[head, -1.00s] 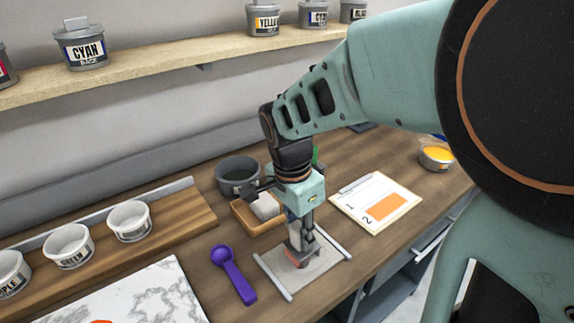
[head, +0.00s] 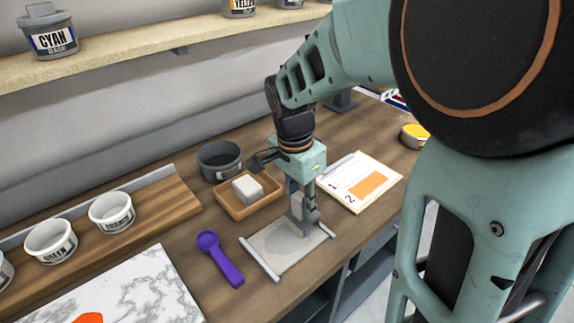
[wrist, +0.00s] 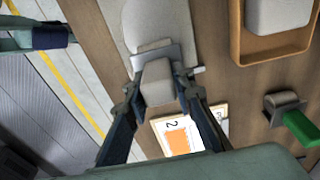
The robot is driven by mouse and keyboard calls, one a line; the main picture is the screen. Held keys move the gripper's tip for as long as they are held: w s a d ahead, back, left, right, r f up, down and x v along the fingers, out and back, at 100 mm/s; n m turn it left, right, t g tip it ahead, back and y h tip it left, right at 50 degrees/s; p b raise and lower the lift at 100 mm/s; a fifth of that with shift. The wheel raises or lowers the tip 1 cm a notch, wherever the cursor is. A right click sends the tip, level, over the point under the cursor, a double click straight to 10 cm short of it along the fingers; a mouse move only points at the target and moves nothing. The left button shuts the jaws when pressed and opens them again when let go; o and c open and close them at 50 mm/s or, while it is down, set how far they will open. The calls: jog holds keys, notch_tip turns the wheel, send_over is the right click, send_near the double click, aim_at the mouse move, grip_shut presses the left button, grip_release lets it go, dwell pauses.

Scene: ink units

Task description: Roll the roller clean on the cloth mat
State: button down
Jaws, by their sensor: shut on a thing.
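The cloth mat (head: 272,244) is a pale grey sheet with a bar along its left and right ends, lying on the wooden bench. A darker grey patch shows on its middle. My gripper (head: 304,212) points down over the right part of the mat, close to the right bar. It is shut on the roller (wrist: 158,82), whose pale grey, blocky top shows between the fingers in the wrist view. The roller's underside is hidden, so I cannot tell its colour or whether it touches the mat. The mat also shows in the wrist view (wrist: 150,22).
A wooden tray (head: 222,202) with a white block stands behind the mat, beside a dark bowl (head: 219,158). A purple spoon (head: 220,260) lies left. A clipboard (head: 345,198) with an orange swatch lies right. A green-handled tool (wrist: 300,128) shows in the wrist view.

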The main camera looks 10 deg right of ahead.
notch_tip(320, 180, up, 6)
jog(key=p, duration=0.4)
jog(key=shift+r, duration=0.1)
dwell(0.5)
